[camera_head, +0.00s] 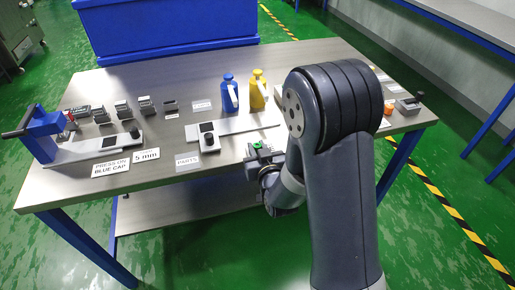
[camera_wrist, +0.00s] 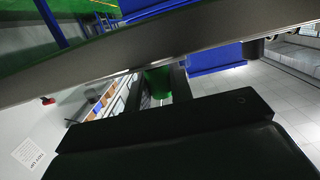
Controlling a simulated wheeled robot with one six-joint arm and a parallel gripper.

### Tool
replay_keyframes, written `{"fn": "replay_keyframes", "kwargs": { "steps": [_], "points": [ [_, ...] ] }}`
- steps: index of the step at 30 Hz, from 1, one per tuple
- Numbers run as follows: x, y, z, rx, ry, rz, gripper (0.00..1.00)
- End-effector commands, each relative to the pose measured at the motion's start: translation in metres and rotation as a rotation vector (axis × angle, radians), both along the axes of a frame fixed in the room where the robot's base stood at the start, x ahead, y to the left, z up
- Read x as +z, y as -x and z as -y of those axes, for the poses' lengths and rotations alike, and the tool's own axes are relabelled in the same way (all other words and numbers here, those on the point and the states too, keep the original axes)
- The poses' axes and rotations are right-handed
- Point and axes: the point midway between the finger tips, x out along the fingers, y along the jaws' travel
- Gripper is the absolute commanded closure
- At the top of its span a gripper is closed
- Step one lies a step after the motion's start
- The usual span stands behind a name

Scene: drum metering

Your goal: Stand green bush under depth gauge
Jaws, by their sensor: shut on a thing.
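My gripper (camera_head: 264,158) is at the table's front edge, right of the PARTS sign, partly hidden by my arm. In the wrist view the green bush (camera_wrist: 157,84) sits between the two dark fingers of my gripper (camera_wrist: 158,92), which is shut on it. Most of the bush is hidden by the gripper body. A bit of green (camera_head: 257,146) also shows at the gripper in the head view. I cannot tell for sure which fixture is the depth gauge; a pale base with a dark block (camera_head: 208,137) stands left of my gripper.
A blue press (camera_head: 42,133) stands at the table's left end. Blue (camera_head: 230,92) and yellow (camera_head: 257,90) bottles stand near the middle. Several small dark blocks line the back left. A PARTS sign (camera_head: 188,161) and a 5 mm sign (camera_head: 146,155) lie near the front.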

Motion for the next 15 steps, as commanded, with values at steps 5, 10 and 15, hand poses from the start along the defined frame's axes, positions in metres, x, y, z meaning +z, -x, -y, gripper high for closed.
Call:
{"fn": "replay_keyframes", "kwargs": {
  "steps": [5, 10, 15],
  "points": [
    [-0.0009, -0.0001, 0.0000, 0.000, 0.000, 0.000, 1.00],
    [-0.0024, 0.0000, 0.0000, 0.000, 0.000, 0.000, 0.75],
    [-0.0023, 0.0000, 0.0000, 0.000, 0.000, -0.001, 0.61]
  ]
}}
